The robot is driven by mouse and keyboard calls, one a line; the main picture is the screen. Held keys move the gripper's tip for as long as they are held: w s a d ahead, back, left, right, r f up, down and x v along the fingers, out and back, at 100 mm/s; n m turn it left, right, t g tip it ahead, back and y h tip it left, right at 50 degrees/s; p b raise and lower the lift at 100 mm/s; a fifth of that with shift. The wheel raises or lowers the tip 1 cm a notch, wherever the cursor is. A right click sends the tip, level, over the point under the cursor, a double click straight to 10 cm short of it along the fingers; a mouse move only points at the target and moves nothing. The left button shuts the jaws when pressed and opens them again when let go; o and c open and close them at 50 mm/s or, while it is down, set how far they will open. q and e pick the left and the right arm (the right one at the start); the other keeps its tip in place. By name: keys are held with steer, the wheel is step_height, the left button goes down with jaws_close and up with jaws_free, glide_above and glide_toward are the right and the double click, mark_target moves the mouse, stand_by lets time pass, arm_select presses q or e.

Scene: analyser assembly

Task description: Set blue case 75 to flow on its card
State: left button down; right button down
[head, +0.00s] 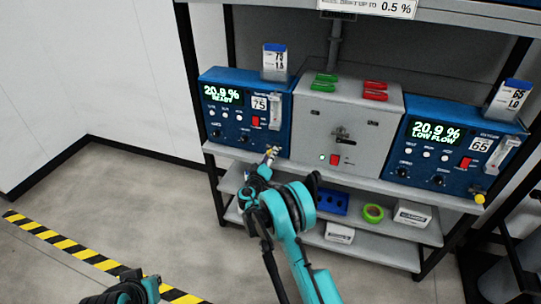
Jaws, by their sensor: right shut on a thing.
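Blue case 75 (228,133) stands at the left of the bench, its display (222,95) reading 20.9 % READY. Its card (275,63) stands on top, showing 75 and a smaller figure that looks like 1.5 or 1.8. A pale upright flow tube (276,112) is at the case's right edge; its level is too small to read. My right gripper (269,156) is shut at the case's lower right corner, on what appears to be a yellow flow knob, mostly hidden by the fingers. Part of my left arm, with perhaps its gripper (128,290), shows at the bottom left edge; its fingers are unclear.
A grey panel (318,115) with a valve lever, green and red clips stands beside the case. Blue case 65 (425,160) at the right reads 20.9 % LOW FLOW, with its card (510,98) and yellow knob (479,198). Lower shelves hold green tape (373,213) and boxes.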

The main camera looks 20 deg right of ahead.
steer(key=n, duration=1.4)
steer(key=shift+n, duration=0.3)
steer(key=n, duration=0.3)
steer(key=shift+n, duration=0.3)
steer(key=n, duration=0.3)
steer(key=shift+n, duration=0.4)
steer(key=n, duration=0.6)
steer(key=shift+n, duration=0.3)
